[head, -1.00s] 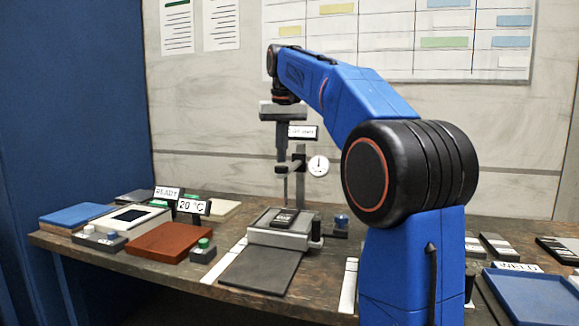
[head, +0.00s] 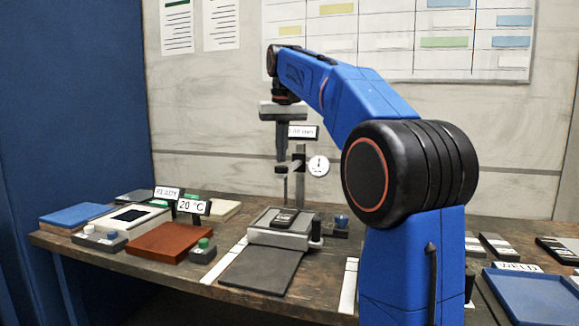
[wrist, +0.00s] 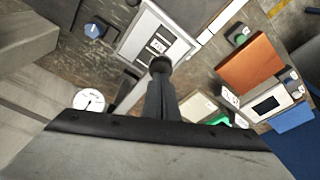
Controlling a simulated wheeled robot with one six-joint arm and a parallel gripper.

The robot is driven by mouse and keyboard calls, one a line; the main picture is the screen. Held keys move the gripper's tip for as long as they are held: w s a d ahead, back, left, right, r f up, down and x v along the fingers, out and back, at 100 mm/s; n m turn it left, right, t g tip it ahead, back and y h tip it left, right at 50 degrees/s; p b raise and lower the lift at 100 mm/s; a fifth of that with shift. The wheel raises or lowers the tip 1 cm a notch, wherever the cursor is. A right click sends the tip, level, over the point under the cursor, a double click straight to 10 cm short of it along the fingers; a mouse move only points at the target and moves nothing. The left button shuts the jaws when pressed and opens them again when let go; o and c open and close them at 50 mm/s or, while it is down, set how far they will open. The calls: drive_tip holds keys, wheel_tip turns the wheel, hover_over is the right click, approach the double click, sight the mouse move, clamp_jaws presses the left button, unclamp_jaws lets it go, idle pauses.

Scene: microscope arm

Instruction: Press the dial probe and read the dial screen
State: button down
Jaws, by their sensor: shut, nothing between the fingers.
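The dial gauge (head: 318,166) has a round white face with a dark needle and stands behind the bench block, beside my gripper. It also shows in the wrist view (wrist: 88,101). The small dial screen (head: 303,132) above it carries a reading too blurred to read surely. My gripper (head: 282,164) is shut and empty, pointing down just left of the dial, around the height of the gauge's bracket. Its tips also show in the wrist view (wrist: 160,64). The dial probe is not clearly distinguishable, and I cannot tell whether the fingers touch it.
A grey block (head: 280,237) with a dark labelled piece (head: 284,218) stands below my gripper. A blue knob (head: 341,221) is to its right. A brown pad (head: 168,242), a green button (head: 203,243) and the 20 °C sign (head: 192,206) are left. A blue tray (head: 535,295) is right.

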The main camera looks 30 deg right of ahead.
sight(281, 166)
drive_tip(key=shift+f, duration=0.1)
drive_tip(key=shift+f, duration=2.25)
drive_tip(key=shift+r, duration=2.55)
drive_tip(key=shift+r, duration=0.1)
drive_tip(key=shift+r, duration=0.3)
wheel_tip(281, 166, up, 11)
drive_tip(key=s, duration=0.2)
drive_tip(key=shift+a, duration=0.3)
drive_tip(key=shift+s+f, duration=0.1)
drive_tip(key=shift+s, duration=0.05)
